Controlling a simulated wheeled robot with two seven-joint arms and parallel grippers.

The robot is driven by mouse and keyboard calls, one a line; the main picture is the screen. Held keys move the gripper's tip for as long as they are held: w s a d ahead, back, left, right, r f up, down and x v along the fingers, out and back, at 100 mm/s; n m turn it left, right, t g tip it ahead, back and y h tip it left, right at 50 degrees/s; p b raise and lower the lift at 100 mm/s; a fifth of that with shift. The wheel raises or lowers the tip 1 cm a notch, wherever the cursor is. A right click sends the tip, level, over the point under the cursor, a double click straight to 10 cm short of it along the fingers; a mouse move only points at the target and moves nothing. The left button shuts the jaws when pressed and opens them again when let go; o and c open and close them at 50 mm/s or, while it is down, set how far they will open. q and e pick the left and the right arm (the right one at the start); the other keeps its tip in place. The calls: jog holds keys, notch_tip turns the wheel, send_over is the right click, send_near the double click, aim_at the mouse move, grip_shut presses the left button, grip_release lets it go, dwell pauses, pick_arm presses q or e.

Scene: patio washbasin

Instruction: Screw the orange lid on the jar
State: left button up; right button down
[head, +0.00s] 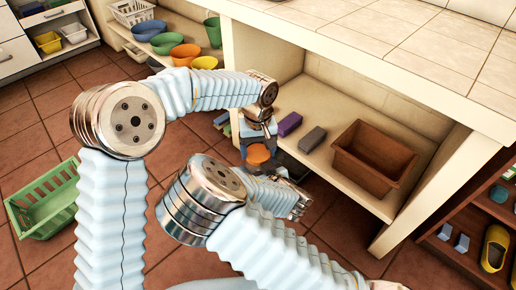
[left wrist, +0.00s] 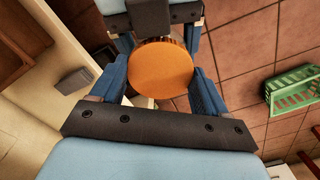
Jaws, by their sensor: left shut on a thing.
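The orange lid (head: 259,154) is a round flat disc at my left gripper (head: 258,143), in front of the low shelf. In the left wrist view the lid (left wrist: 160,68) sits between the two blue fingers of my left gripper (left wrist: 160,78), which is shut on it. The lid's flat face fills most of the gap, and a ribbed edge shows at its top. I cannot make out the jar in either view; it may be hidden behind the lid or my arms. My right gripper (head: 298,200) is below and right of the lid, its jaws too unclear to read.
A low shelf (head: 347,192) under the tiled counter holds a brown bin (head: 380,158), a purple block (head: 289,124) and a grey block (head: 312,139). A green basket (head: 45,203) stands on the tiled floor at left. Coloured bowls (head: 185,53) are at the back.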

pick_arm(q)
jog(key=m, duration=0.2)
jog(key=shift+m, duration=0.3)
jog(key=o, duration=1.2)
jog(key=shift+c, duration=0.2)
jog(key=shift+r, duration=0.1)
jog(key=shift+r, duration=2.2)
jog(key=shift+c, duration=0.3)
